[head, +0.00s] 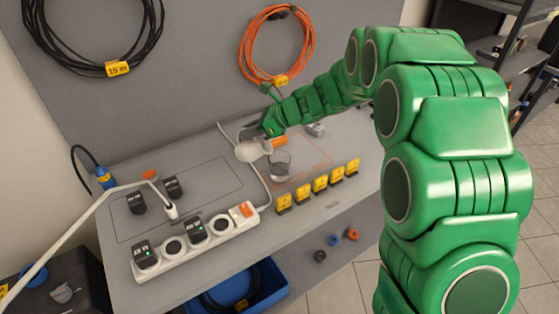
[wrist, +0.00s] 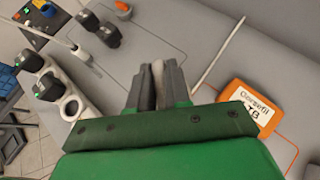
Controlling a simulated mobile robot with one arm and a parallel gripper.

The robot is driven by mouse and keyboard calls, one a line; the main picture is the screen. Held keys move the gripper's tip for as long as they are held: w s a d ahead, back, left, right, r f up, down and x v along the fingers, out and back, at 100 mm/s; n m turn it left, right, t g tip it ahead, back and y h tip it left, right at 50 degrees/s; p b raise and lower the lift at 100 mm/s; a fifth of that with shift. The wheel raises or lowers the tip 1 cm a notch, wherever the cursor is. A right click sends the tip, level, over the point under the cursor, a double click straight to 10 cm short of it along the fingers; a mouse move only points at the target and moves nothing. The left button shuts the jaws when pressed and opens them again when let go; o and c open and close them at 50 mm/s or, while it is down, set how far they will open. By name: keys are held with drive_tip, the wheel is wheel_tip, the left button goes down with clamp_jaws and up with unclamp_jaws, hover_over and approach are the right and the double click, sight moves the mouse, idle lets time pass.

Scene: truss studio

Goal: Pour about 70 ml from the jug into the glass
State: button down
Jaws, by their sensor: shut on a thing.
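My gripper (head: 263,136) is over the back of the bench, shut on a pale piece (wrist: 158,80) that shows between its fingers (wrist: 158,90) in the wrist view. In the head view a whitish rounded body, which looks like the jug (head: 248,151), hangs just below the gripper. Its tilt and contents cannot be told. The clear glass (head: 280,165) stands on the bench to the right of and nearer than the jug. It looks greyish inside; its level is unclear. The glass is not seen in the wrist view.
A white power strip (head: 190,246) with black plugs lies in front left. Several yellow tags (head: 319,183) stand along the front right edge. An orange case (wrist: 248,106) lies behind the glass. Coiled cables (head: 277,45) hang on the back panel.

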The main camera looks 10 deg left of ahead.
drive_tip(key=shift+w+a+f+h, duration=0.1)
drive_tip(key=shift+a+f+h, duration=0.05)
drive_tip(key=shift+h, duration=0.15)
drive_tip(key=shift+a, duration=0.1)
drive_tip(key=shift+a+r+h, duration=0.2)
drive_tip(key=shift+a+h, duration=0.2)
drive_tip(key=shift+h, duration=0.5)
drive_tip(key=shift+a+f+h, duration=0.35)
drive_tip(key=shift+h, duration=0.15)
drive_tip(key=shift+a+f, duration=0.15)
drive_tip(key=shift+f, duration=0.05)
